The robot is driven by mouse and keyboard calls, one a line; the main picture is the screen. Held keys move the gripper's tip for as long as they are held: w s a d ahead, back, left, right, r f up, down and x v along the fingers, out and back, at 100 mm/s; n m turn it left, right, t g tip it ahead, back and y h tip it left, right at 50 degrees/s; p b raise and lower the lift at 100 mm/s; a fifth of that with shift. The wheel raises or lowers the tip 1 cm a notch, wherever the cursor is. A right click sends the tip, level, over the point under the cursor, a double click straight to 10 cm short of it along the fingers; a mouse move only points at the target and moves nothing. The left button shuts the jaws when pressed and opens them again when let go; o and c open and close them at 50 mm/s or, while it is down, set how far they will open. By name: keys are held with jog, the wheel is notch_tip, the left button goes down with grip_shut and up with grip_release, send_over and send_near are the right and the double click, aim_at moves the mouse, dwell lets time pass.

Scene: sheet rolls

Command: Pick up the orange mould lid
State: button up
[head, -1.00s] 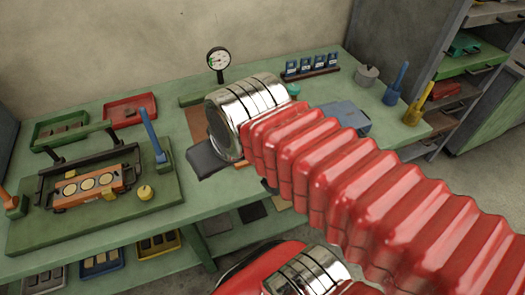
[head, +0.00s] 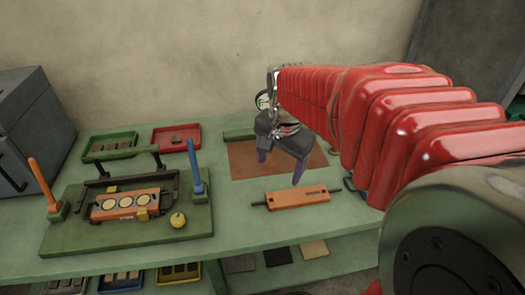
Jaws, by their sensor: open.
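The orange mould lid (head: 297,197) lies flat on the green bench right of centre, with a short dark pin at each end. An orange mould (head: 126,206) with three pale discs sits in a dark frame on a green base plate (head: 180,223) at the left.
A blue lever (head: 195,170), an orange lever (head: 45,186) and a yellow knob (head: 178,220) stand on the plate. Green (head: 109,145) and red (head: 176,138) trays lie behind. A brown mat (head: 260,166) lies below my gripper. Bare bench surrounds the lid.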

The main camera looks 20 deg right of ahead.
jog(key=w+d+f+m+g, duration=0.2)
jog(key=w+d+f+m, duration=0.2)
jog(key=d+f+m, duration=0.3)
jog(key=d+m, duration=0.1)
jog(key=d, duration=0.2)
jog(key=shift+w+d+f+y, duration=0.15)
jog(key=shift+d+f+y, duration=0.15)
jog(key=shift+d+f, duration=0.1)
send_over(298, 196)
jog(key=shift+d+f, duration=0.15)
jog(key=shift+f, duration=4.15)
jog(key=shift+f, duration=2.6)
jog(key=c, duration=1.8)
